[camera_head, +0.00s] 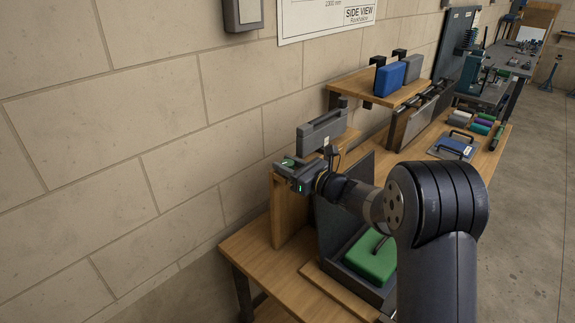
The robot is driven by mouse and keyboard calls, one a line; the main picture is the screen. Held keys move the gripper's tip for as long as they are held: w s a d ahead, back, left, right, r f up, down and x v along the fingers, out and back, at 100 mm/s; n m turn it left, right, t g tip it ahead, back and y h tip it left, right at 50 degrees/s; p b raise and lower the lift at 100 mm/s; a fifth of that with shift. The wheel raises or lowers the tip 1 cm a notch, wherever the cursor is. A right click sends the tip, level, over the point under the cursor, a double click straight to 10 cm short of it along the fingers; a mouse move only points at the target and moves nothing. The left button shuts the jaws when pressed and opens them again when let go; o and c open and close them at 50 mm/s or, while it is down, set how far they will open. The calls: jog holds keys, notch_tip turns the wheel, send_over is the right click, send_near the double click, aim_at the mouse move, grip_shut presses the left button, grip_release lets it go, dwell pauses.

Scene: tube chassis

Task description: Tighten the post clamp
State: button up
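My arm reaches from the lower right toward the wall. My gripper (287,168) is at its end, above the left end of the wooden bench (254,252), level with the top of an upright wooden board (288,213).
A grey case with a handle (322,131) stands close behind my gripper. An open dark case with a green block (371,257) lies below my arm. A wooden shelf (376,91) holds a blue case (389,79). The floor (537,200) at right is clear.

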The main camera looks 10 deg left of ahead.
jog(key=shift+c, duration=1.3)
jog(key=shift+f+t+b, duration=0.15)
jog(key=shift+t+b, duration=0.25)
jog(key=shift+b, duration=0.55)
jog(key=shift+m+t+h+b, duration=0.3)
jog(key=shift+m+h+b, duration=0.15)
jog(key=shift+b, duration=0.2)
jog(key=m+t+h+b, duration=0.1)
jog(key=b, duration=0.3)
jog(key=shift+m+t, duration=0.25)
jog(key=shift+t, duration=0.15)
jog(key=shift+h+b, duration=0.25)
jog(key=shift+b, duration=0.05)
jog(key=shift+r+m+t, duration=0.2)
jog(key=shift+m+t, duration=0.1)
jog(key=o, duration=0.7)
